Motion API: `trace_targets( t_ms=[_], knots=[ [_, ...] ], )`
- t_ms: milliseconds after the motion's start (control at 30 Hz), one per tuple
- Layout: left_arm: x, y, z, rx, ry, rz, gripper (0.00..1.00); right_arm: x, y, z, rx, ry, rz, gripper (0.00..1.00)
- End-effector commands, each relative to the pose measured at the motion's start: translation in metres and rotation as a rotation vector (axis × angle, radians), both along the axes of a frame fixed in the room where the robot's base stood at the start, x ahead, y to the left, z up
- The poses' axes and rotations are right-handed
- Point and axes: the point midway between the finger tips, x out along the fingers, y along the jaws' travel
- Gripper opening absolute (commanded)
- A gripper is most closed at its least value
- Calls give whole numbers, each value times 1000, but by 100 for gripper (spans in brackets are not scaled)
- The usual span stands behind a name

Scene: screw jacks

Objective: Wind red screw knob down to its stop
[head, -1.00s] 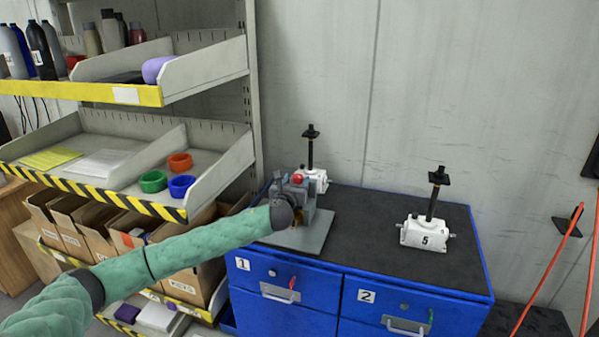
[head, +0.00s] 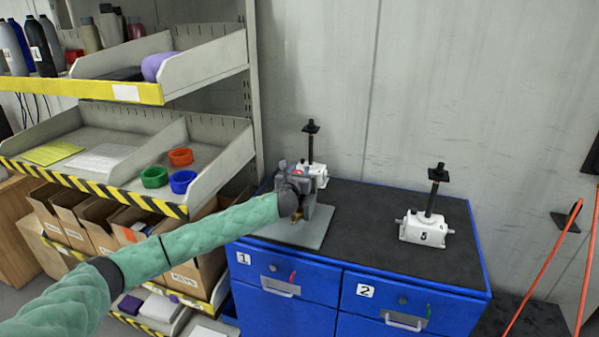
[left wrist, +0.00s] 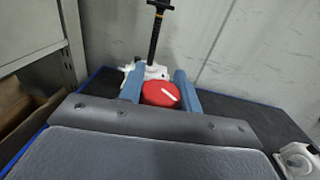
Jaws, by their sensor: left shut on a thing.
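The red screw knob (left wrist: 160,94) sits between the two blue-grey fingers of my left gripper (left wrist: 160,88) in the left wrist view. A white mark shows on its top. My left gripper (head: 300,176) is shut on the knob; in the head view only a bit of red (head: 297,171) shows behind it. The knob's stand is mostly hidden by my wrist; its grey base plate (head: 312,232) lies on the bench's left part. My right gripper is not in view.
A white screw jack (head: 316,172) with a black post stands just behind the knob, close to my fingers. Another white jack (head: 424,228) stands at the right of the black top (head: 375,225). A shelf rack (head: 215,170) rises at the left. The middle top is clear.

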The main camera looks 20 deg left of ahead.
Motion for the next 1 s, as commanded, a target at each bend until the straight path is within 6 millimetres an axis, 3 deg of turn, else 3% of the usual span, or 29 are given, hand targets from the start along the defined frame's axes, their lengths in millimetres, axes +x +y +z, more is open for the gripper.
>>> trace_targets(
  t_ms=[367,833,1000],
  knots=[
    [0,-1,0,1,-2,-84,11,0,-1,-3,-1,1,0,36],
    [-1,-6,-1,2,-3,-441,11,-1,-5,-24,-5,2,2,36],
    [-1,-8,-1,1,-4,-567,11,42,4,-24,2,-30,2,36]
  ],
)
